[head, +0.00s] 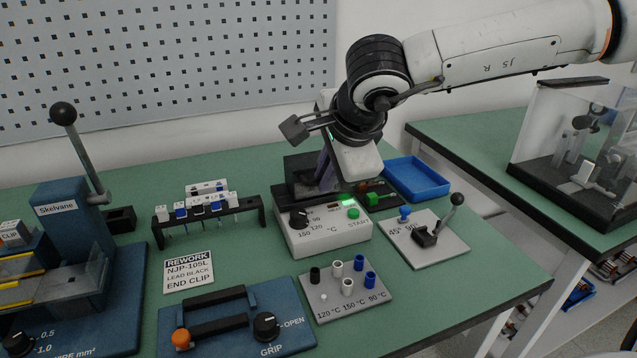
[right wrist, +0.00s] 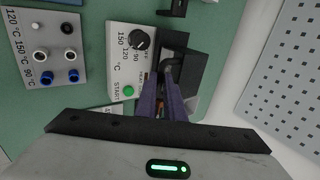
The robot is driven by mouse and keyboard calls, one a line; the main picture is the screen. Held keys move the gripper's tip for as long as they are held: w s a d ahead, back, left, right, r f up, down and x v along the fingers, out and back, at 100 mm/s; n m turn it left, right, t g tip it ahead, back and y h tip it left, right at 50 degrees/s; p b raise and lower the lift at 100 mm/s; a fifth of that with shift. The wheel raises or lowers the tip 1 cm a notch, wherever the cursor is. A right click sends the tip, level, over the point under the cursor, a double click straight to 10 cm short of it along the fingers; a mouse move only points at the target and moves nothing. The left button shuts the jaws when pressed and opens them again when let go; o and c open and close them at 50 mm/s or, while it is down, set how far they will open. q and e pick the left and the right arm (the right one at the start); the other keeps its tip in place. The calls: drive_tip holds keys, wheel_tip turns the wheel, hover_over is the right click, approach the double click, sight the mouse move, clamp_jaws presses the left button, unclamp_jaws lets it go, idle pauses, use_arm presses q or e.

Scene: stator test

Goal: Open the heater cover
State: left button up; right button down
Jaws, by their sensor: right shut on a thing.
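The heater (head: 325,230) is a white box with a black dial, a green START button and a lit green display. Its dark cover (head: 298,168) is at the back of the box, partly hidden by my right gripper (head: 322,180). In the right wrist view the heater (right wrist: 122,62) lies left of the cover (right wrist: 187,48). My right gripper's purple fingers (right wrist: 168,80) are shut on a dark handle at the cover. The fingertips are partly hidden, and I cannot tell how far the cover is tilted. My left gripper is not in view.
A rack with several connectors (head: 210,208) stands left of the heater. A lever plate (head: 428,238) and a blue tray (head: 416,179) are to the right. A plate of colored sleeves (head: 345,290) and a blue grip fixture (head: 235,325) are in front.

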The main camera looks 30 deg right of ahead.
drive_tip(key=shift+w+d+r+p, duration=0.1)
drive_tip(key=shift+w+r+p, duration=0.2)
drive_tip(key=shift+r, duration=0.25)
drive_tip(key=shift+w+d+r+p, duration=0.15)
drive_tip(key=shift+w+r, duration=0.1)
drive_tip(key=shift+r, duration=0.25)
drive_tip(key=shift+a, duration=0.1)
drive_tip(key=shift+w+d+r+p, duration=0.25)
drive_tip(key=shift+w+r+p, duration=0.35)
drive_tip(key=shift+w+r, duration=0.35)
drive_tip(key=shift+w+d+r+p, duration=0.2)
drive_tip(key=shift+w+r, duration=0.1)
drive_tip(key=shift+w, duration=0.2)
drive_tip(key=shift+w+d+r+p, duration=0.15)
drive_tip(key=shift+w+r, duration=0.1)
drive_tip(key=shift+w, duration=0.25)
drive_tip(key=shift+w+r, duration=0.15)
drive_tip(key=shift+w, duration=0.25)
